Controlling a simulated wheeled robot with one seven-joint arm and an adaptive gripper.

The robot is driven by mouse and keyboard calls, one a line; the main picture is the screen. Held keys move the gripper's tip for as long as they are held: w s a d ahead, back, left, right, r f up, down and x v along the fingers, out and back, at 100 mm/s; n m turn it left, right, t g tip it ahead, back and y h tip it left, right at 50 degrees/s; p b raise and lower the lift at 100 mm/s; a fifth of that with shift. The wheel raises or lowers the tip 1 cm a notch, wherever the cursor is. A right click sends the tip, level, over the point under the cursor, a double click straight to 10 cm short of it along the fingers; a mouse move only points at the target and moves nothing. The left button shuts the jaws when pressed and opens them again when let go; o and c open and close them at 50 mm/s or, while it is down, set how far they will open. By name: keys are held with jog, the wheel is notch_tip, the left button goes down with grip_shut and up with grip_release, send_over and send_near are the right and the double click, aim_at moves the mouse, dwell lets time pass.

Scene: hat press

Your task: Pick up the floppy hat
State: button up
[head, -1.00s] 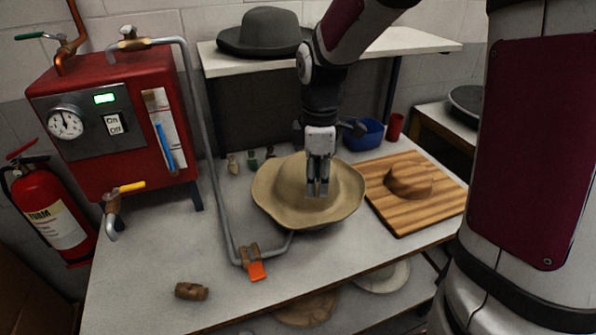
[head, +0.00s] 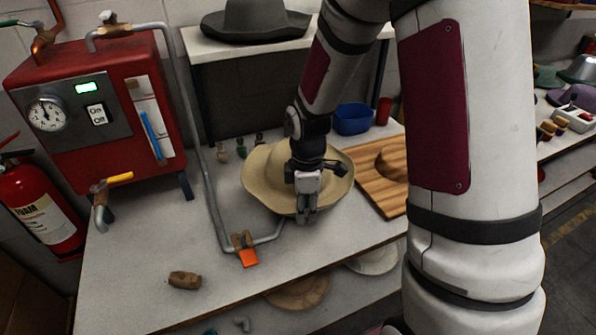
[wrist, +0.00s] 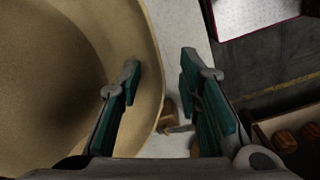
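The tan floppy hat (head: 262,183) sits over the worktable in the head view, its wide brim wavy and spread. My gripper (head: 306,216) points down at the hat's near brim edge. In the wrist view, the hat (wrist: 45,90) fills the left side and its brim edge runs between the two teal-padded fingers. My gripper (wrist: 160,72) is open there, with the left finger over the hat and the right finger just outside the brim. Whether the fingers touch the brim cannot be told. My arm hides part of the hat in the head view.
A red steam boiler (head: 95,110) stands at left, its grey pipe (head: 207,170) running along the table toward the hat. A wooden board (head: 372,178) lies right of the hat. A grey hat (head: 255,20) rests on the shelf behind. The table's front left is mostly clear.

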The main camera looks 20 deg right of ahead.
jog(key=shift+f, duration=0.3)
grip_shut()
